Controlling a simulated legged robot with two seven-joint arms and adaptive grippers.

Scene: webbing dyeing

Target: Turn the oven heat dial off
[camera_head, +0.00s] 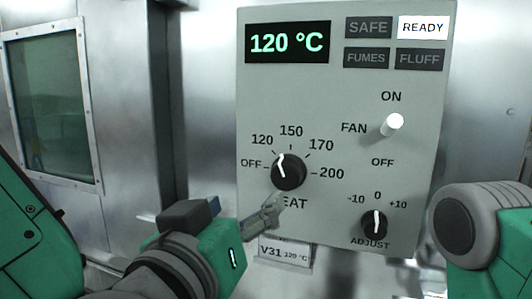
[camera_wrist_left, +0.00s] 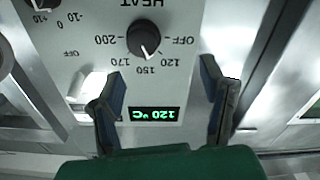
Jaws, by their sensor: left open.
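The black heat dial (camera_head: 289,172) is on the grey control panel (camera_head: 345,75), with its white pointer turned up and left toward 120. OFF is printed at the dial's left. The dial also shows upside down in the left wrist view (camera_wrist_left: 143,38). My left gripper (camera_head: 272,208) is just below and left of the dial in the head view, covering the start of the HEAT label. Its two fingers (camera_wrist_left: 162,78) are spread apart in the wrist view, with nothing between them. I cannot tell whether a finger touches the panel. My right gripper is out of view.
The display (camera_head: 288,42) reads 120 °C and the READY lamp (camera_head: 423,27) is lit. A white fan switch (camera_head: 392,124) and a small adjust dial (camera_head: 374,224) sit right of the heat dial. A windowed metal door (camera_head: 55,105) stands left.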

